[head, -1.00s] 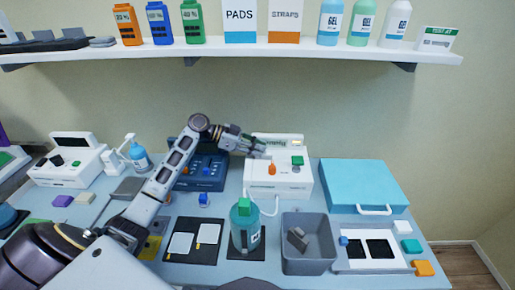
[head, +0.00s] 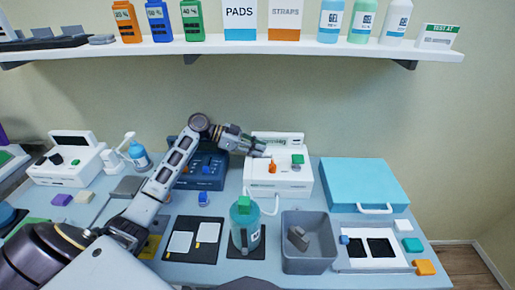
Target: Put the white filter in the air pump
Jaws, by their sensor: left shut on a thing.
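The air pump (head: 292,180) appears to be the white box at the back middle, with an orange knob, a green part and a tube at its front. My left gripper (head: 263,151) is at the upper left of its front, close above the orange knob (head: 272,168). It is shut on a small pale piece, which looks like the white filter, mostly hidden by the fingers and hard to tell from the white housing. I cannot tell whether the piece touches the pump. My right gripper is not in view.
A blue device (head: 207,172) stands behind my left arm. A capped bottle (head: 245,228) and a grey bin (head: 308,250) stand in front of the pump. A blue case (head: 362,184) lies to the right. The shelf (head: 240,47) runs above.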

